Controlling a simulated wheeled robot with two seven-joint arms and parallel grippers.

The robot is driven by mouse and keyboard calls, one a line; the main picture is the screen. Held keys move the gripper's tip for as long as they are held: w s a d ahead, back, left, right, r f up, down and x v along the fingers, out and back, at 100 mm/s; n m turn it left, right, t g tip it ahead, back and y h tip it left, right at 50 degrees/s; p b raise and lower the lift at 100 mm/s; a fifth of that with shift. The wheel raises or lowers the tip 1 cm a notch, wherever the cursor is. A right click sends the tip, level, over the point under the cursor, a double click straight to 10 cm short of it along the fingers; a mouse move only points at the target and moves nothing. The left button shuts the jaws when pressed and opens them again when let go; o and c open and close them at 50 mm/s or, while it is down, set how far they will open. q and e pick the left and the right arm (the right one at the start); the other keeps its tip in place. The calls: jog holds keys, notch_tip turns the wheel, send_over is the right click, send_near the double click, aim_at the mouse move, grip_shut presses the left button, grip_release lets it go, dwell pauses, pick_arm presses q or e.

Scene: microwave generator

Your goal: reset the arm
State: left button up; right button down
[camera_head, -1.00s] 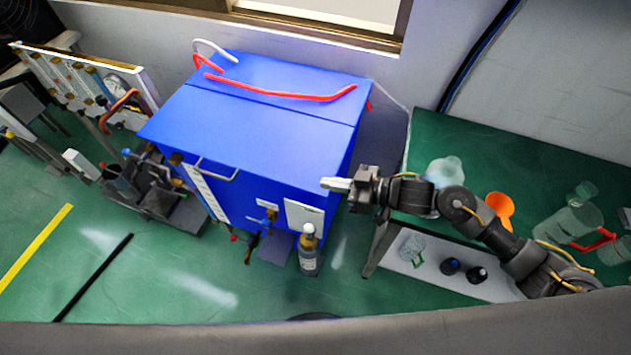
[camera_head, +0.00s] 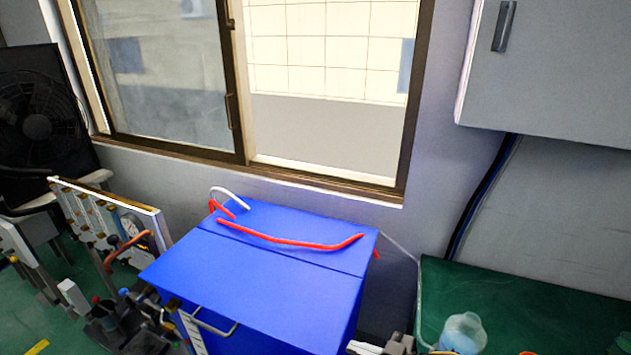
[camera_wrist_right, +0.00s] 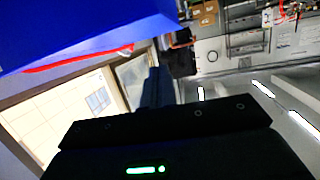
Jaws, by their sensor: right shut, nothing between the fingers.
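My right gripper (camera_head: 362,347) shows only in part at the bottom edge of the head view, just in front of the right side of the blue cabinet (camera_head: 270,265). In the right wrist view, the dark fingers of my right gripper (camera_wrist_right: 156,82) are together with nothing between them. The blue cabinet (camera_wrist_right: 80,25) fills the upper left of that view. My right gripper appears apart from it. My left gripper and left arm are in neither view now.
A red hose (camera_head: 290,243) lies on the cabinet top. A green table (camera_head: 530,300) with a clear bottle (camera_head: 463,332) stands at the right. A tool board (camera_head: 110,222) and a black fan (camera_head: 40,125) are at the left. A window (camera_head: 330,95) and a wall cupboard (camera_head: 550,70) are behind.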

jog(key=s+d+f+m+g+h, duration=0.2)
jog(key=s+d+f+m+h, duration=0.4)
jog(key=s, duration=0.5)
jog(key=s+d+f+m+g+h, duration=0.3)
jog(key=s+d+f+h, duration=0.25)
jog(key=s+d, duration=0.35)
notch_tip(320, 180, down, 26)
jog(key=s+g, duration=0.1)
jog(key=s, duration=0.2)
jog(key=s+d+f+g+h, duration=0.1)
jog(key=s+d+f, duration=0.1)
jog(key=s+f, duration=1.2)
jog(key=shift+s+f, duration=0.25)
jog(key=shift+s, duration=0.6)
